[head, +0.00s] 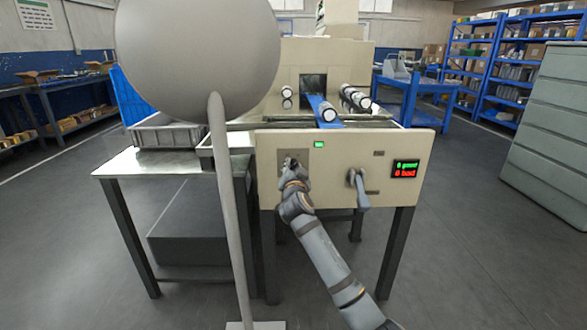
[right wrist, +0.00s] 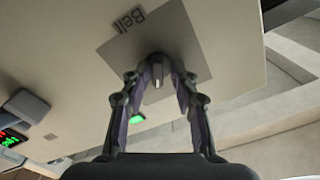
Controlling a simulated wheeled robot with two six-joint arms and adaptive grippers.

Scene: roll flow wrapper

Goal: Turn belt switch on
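The belt switch (right wrist: 157,81) is a small knob on a grey square plate (right wrist: 112,50) with a "Belt" label (right wrist: 129,19) beside it, in the right wrist view. The plate is on the cream front panel (head: 336,145) of the machine in the head view. My right gripper (right wrist: 160,69) reaches to the plate, with one finger on each side of the knob. A narrow gap seems to show between the fingertips and the knob. In the head view my right gripper (head: 291,164) covers the switch. My left gripper is not in view.
A lever (head: 359,188), a lit green light (head: 319,144) and a red-green display (head: 406,168) are on the panel. White rolls (head: 355,96) and a blue belt (head: 318,103) lie behind it. A large grey ball (head: 197,55) on a pole (head: 231,210) blocks the left.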

